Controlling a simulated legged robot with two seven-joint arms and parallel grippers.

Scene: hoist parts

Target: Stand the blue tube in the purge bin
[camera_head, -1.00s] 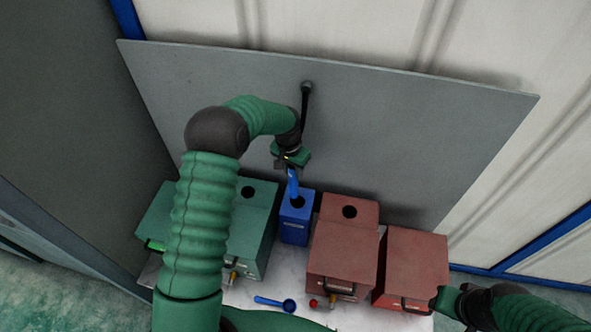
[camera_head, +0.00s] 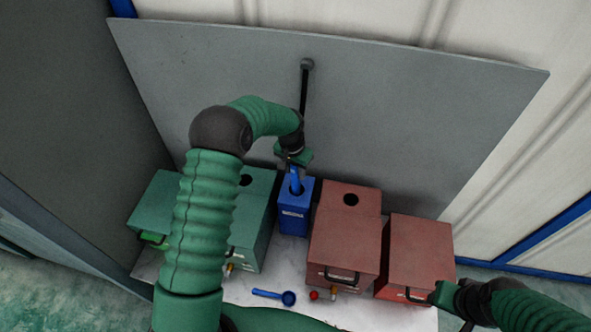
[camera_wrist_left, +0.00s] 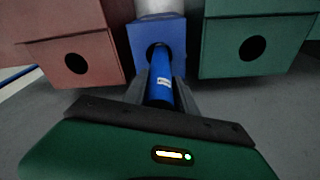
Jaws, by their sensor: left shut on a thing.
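The blue tube (camera_head: 295,180) is held over the blue purge bin (camera_head: 293,219), with its lower end at the round hole in the bin's top. My left gripper (camera_head: 294,166) is shut on the tube's upper part, above the bin. In the left wrist view, the tube (camera_wrist_left: 160,82) lies between the two fingers, and its far end enters the dark hole of the bin (camera_wrist_left: 144,36). How deep it reaches is hidden. My right gripper (camera_head: 446,294) is at the lower right, beside the right red box; its jaws are unclear.
A green box (camera_head: 259,215) with a hole stands left of the bin. Two red boxes (camera_head: 340,240) (camera_head: 420,250) stand to its right. A blue scoop (camera_head: 270,294) and a red knob (camera_head: 314,295) are in front. A grey panel (camera_head: 400,120) rises behind.

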